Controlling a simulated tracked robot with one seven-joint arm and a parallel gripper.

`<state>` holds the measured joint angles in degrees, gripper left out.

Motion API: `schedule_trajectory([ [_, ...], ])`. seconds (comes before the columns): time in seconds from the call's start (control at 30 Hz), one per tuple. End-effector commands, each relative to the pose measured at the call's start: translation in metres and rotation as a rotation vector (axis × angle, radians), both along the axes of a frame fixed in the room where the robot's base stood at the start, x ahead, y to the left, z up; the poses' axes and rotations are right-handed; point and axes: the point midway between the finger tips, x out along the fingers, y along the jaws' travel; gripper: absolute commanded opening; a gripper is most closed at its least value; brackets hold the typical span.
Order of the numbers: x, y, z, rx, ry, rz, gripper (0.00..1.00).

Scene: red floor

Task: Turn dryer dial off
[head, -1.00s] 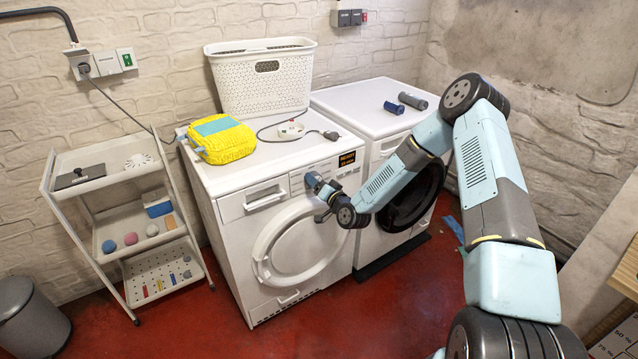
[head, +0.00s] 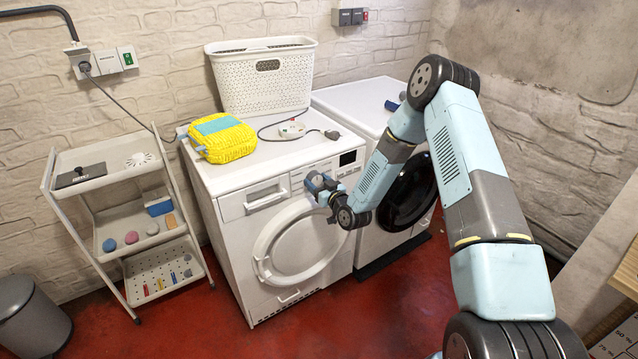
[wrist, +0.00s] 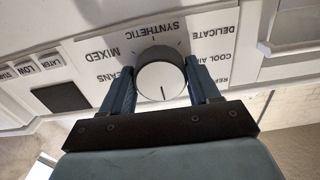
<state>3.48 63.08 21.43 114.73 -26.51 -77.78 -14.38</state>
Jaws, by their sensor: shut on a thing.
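The dryer (head: 232,262) is the left white machine with a round door. Its dial (wrist: 161,74) is round and white with a dark rim, and a dark mark on its face points to the bottom of the wrist picture. Upside-down labels such as SYNTHETIC, MIXED and COOL AIR surround it. My gripper (wrist: 163,84) is shut on the dial, one blue finger on each side. In the head view my gripper (head: 318,183) is at the control panel and hides the dial. The display (head: 348,158) is dark, also in the wrist view (wrist: 60,97).
A white basket (head: 240,88), a yellow pack (head: 228,146) and a power strip (head: 291,130) are on the dryer. A second machine with a dark door (head: 408,195) stands to the right. A trolley (head: 97,158) and a bin (head: 30,318) stand left. Red floor in front is clear.

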Motion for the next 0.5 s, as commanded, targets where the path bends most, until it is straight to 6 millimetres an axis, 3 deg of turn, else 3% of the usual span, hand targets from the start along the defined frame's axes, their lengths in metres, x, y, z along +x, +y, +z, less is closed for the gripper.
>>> schedule_trajectory([
  [0.5, 0.0021, -0.0036, 0.0001, -0.027, -0.018, -0.006, 0.31],
])
